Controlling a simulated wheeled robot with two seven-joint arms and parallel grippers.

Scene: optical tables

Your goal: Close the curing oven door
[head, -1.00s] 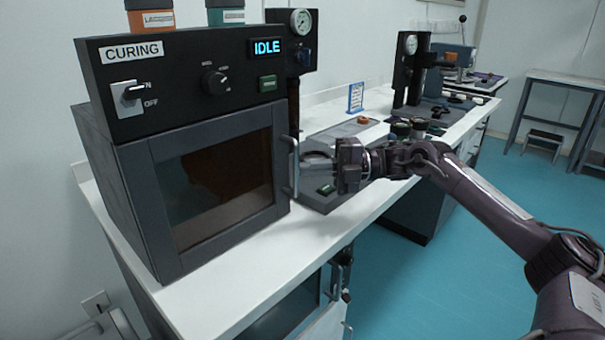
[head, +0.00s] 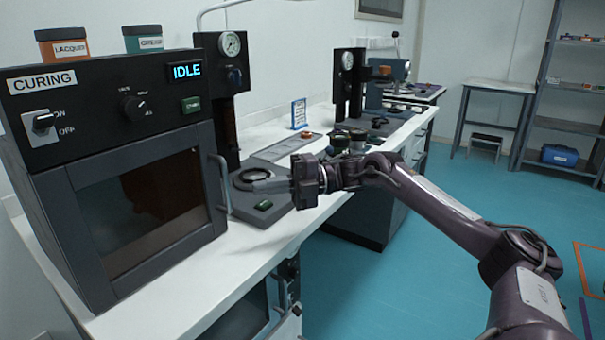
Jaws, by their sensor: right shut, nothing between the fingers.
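The curing oven (head: 110,180) stands on the white bench at the left, with its display reading IDLE. Its dark-windowed door (head: 150,207) appears flush against the front of the body, with no gap that I can see. The upright door handle (head: 222,185) is at the door's right edge. My right gripper (head: 268,185) is shut and empty, to the right of the handle and apart from it. It points left, above the grey device on the bench. My left gripper is not in view.
A grey device with a round plate (head: 262,212) sits right of the oven. A gauge stand (head: 230,75) rises behind it. Orange (head: 62,47) and green (head: 143,38) jars stand on the oven.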

